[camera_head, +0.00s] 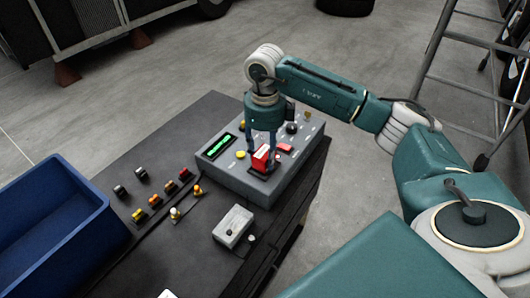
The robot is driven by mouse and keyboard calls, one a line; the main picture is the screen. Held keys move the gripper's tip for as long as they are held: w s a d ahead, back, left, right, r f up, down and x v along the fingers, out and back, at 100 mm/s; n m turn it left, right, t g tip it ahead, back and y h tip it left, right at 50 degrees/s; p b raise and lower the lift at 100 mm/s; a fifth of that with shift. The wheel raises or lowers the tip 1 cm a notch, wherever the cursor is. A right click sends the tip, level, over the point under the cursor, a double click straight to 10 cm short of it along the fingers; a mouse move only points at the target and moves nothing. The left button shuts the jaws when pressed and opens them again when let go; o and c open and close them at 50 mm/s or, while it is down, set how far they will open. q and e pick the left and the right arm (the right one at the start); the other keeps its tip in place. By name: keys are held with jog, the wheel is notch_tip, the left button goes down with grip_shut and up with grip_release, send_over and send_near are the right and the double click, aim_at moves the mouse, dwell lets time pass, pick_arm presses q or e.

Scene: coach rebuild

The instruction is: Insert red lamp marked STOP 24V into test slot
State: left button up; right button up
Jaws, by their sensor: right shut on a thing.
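My right gripper (272,157) points down over the grey test box (234,181) and is shut on a red block-shaped lamp (260,158) with a pale top. The lamp is upright at the front part of the box top, over a dark slot area. The picture is too small to tell whether its foot is in the slot or just above it, and I cannot read its marking. My left gripper is not in view.
The box has a green display (219,146), a yellow button (240,154) and a flat red part (285,148). Several small lamps lie left on the dark bench (185,135). A small grey box (233,226) is in front. A blue bin (55,225) stands left, a ladder (440,75) right.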

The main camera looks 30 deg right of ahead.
aim_at(265, 151)
jog(key=shift+f+b, duration=0.45)
jog(key=shift+f, duration=0.15)
dwell(0.3)
jog(key=o, duration=0.9)
jog(key=shift+o, duration=0.2)
jog(key=shift+r+p, duration=3.55)
jog(key=shift+r, duration=2)
